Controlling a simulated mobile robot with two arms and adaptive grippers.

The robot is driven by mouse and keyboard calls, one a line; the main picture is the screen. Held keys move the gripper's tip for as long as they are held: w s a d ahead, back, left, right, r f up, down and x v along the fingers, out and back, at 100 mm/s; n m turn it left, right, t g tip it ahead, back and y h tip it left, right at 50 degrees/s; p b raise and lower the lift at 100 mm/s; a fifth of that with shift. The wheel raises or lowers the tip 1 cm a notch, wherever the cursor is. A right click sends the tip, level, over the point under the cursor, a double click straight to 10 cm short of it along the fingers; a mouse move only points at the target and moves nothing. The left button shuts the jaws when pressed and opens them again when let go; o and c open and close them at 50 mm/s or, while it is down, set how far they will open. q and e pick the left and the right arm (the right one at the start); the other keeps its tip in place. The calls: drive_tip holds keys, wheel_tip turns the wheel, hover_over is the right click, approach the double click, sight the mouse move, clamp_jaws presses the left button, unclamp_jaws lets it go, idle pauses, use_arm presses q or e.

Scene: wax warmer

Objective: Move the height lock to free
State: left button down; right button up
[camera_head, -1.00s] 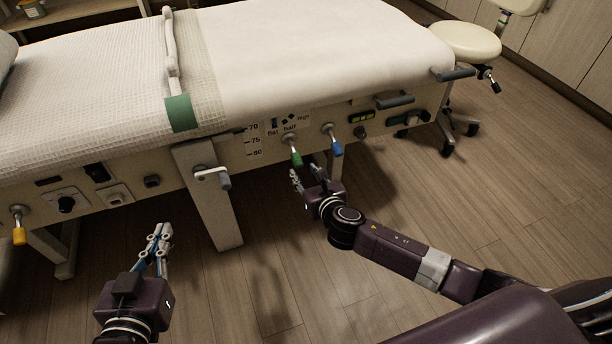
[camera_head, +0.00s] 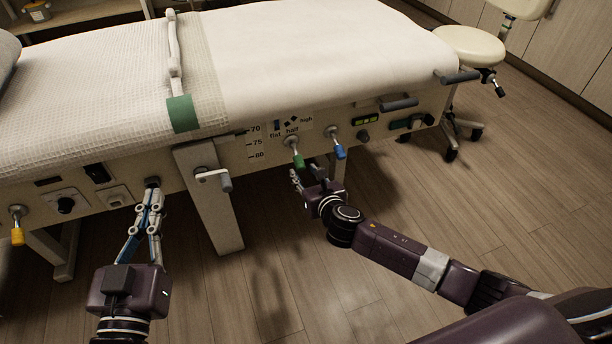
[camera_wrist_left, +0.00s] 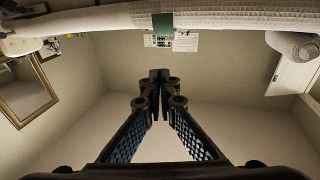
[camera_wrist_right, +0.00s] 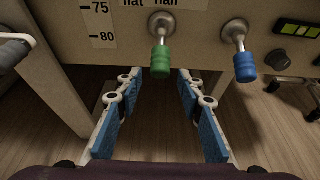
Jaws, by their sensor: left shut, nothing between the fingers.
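Several levers sit on the cream side panel of the treatment bed, and none carries a readable "height lock" label. A green-tipped lever (camera_head: 298,157) hangs down under the words "flat", "half", "high". A blue-tipped lever (camera_head: 339,149) hangs to its right. My right gripper (camera_head: 306,177) is open just below the green lever; in the right wrist view (camera_wrist_right: 159,79) the green tip (camera_wrist_right: 161,63) appears between its spread fingers, touching neither. My left gripper (camera_head: 151,192) is shut and empty, its tips overlapping a dark knob on the panel; contact cannot be told. It also shows in the left wrist view (camera_wrist_left: 160,78).
A grey-white crank handle (camera_head: 216,178) sticks out by the bed leg (camera_head: 214,222), between my grippers. A yellow-tipped lever (camera_head: 17,236) hangs at the far left. A scale marked 70, 75, 80 (camera_head: 256,143) is beside the green lever. A stool (camera_head: 468,45) stands right.

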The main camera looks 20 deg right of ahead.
drive_tip(key=shift+w+f+b, duration=0.2)
drive_tip(key=shift+w+b, duration=0.15)
drive_tip(key=shift+w, duration=0.1)
drive_tip(key=shift+w+f+b, duration=0.1)
drive_tip(key=shift+w+b, duration=0.3)
drive_tip(key=shift+w+f, duration=0.1)
drive_tip(key=shift+w, duration=0.15)
use_arm(q)
wheel_tip(320, 180, up, 8)
drive_tip(key=s+t+h, duration=0.1)
drive_tip(key=s+t, duration=0.1)
drive_tip(key=t, duration=0.2)
drive_tip(key=shift+d, duration=0.25)
use_arm(e)
drive_tip(key=shift+c, duration=0.2)
